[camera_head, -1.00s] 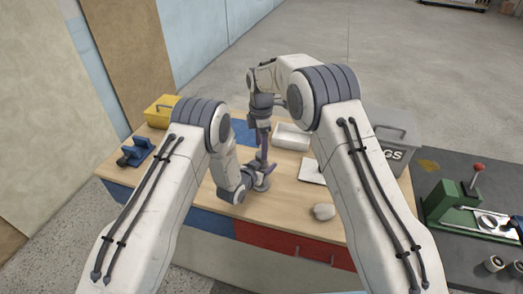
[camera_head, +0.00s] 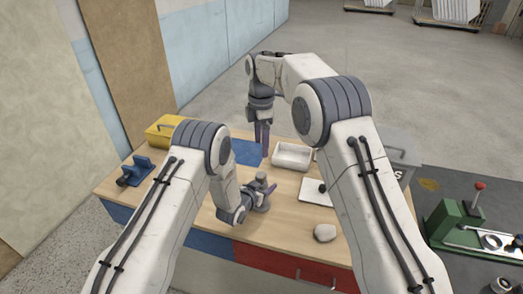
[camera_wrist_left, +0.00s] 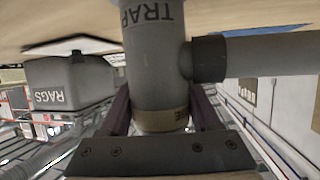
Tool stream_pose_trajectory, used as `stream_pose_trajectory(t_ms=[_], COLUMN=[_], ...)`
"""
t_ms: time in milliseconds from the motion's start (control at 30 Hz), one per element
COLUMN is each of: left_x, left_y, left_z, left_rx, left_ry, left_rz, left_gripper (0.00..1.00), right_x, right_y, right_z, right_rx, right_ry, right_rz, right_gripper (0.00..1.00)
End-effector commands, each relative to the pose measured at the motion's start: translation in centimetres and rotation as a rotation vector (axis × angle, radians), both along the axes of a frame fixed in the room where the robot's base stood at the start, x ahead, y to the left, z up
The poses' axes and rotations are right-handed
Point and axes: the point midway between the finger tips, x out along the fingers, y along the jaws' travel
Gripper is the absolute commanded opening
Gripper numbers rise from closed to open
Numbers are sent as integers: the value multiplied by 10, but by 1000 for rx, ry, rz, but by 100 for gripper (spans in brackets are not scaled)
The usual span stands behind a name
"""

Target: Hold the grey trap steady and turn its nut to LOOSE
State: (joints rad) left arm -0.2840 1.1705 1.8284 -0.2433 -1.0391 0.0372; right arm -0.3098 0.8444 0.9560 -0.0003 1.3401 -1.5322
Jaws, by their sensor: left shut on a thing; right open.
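The grey trap (camera_head: 262,181) stands on the wooden table; it fills the middle of the left wrist view (camera_wrist_left: 155,60), with "TRAP" on its body. There a dark collar (camera_wrist_left: 208,59) joins a side pipe to the body; I cannot tell surely which part is the nut. A tan band with partly hidden letters lies low on the body. My left gripper (camera_head: 262,197) is shut on the trap, with a finger on each side of the body in the left wrist view (camera_wrist_left: 160,110). My right gripper (camera_head: 265,150) is open and empty, pointing down, apart from the trap.
The grey RAGS bin (camera_wrist_left: 68,82) and a green machine (camera_head: 455,222) stand beyond.

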Motion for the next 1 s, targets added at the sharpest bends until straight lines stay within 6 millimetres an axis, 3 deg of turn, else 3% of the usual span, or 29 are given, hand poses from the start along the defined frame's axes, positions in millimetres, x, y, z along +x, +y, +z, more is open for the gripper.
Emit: stream_pose_trajectory(t_ms=[400, 633, 767, 1000], left_x=[0, 0, 0, 0], left_y=[0, 0, 0, 0], left_z=[1, 1, 1, 1], left_rx=[-1, -1, -1, -1], left_ry=[-2, -2, -2, -2], left_rz=[0, 0, 0, 0], left_gripper=[0, 0, 0, 0], right_x=[-1, -1, -1, -2], right_y=[1, 1, 1, 1], right_z=[-3, -8, -25, -74], right_rx=[-1, -1, -1, 0], right_ry=[2, 4, 5, 6], right_rz=[602, 751, 755, 753], right_gripper=[76, 76, 76, 76])
